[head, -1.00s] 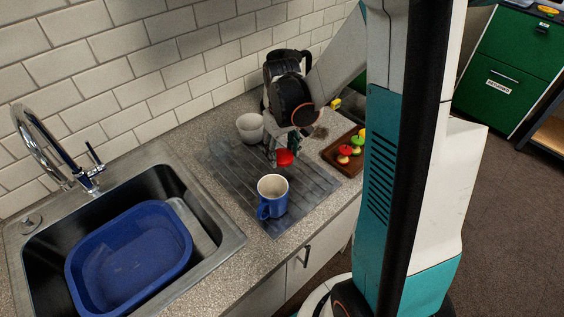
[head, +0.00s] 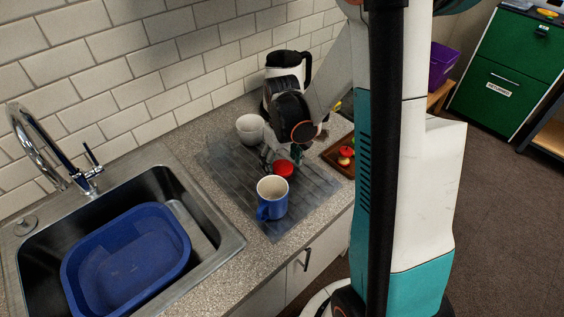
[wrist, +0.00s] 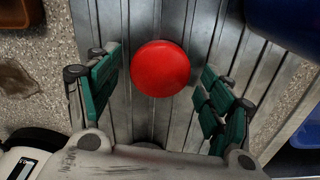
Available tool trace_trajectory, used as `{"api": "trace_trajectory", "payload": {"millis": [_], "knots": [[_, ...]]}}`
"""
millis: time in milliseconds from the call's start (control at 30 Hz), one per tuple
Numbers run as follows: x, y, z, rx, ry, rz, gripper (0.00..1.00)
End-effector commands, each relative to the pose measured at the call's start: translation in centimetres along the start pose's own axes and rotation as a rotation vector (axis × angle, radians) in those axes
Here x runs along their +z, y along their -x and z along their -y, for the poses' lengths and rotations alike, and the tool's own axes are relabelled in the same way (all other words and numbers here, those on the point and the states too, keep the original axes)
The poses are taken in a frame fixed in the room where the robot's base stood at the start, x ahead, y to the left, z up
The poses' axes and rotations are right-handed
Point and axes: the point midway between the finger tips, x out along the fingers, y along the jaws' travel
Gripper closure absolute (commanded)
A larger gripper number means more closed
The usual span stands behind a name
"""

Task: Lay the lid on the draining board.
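The round red lid (head: 283,168) lies flat on the grey ribbed draining board (head: 226,165), just behind the blue mug (head: 272,200). In the wrist view the lid (wrist: 160,68) shows whole, with board ribs around it. My gripper (head: 280,154) is low over the board at the lid's far side. In the wrist view its green-padded fingers stand wide apart, one on each side of the lid, with gaps between pads and lid. It is open and holds nothing. The mug (wrist: 288,22) shows at the upper right there.
White bowls (head: 250,127) stand at the board's back edge. A kettle (head: 285,60) is behind my gripper. A brown tray (head: 330,150) with toy fruit is to the right. The sink with a blue basin (head: 125,262) is at left. The board's left part is clear.

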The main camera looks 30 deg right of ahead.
Motion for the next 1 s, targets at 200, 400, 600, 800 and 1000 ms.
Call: {"api": "trace_trajectory", "payload": {"millis": [200,400,600,800,1000], "knots": [[0.0,0.1,0.0,0.000,0.000,0.000,0.27],[0.0,2.4,0.0,0.000,0.000,0.000,0.27],[0.1,6.6,0.0,0.000,0.000,0.000,0.27],[0.0,10.2,0.0,0.000,0.000,0.000,0.27],[0.0,12.0,0.0,0.000,0.000,0.000,0.27]]}}
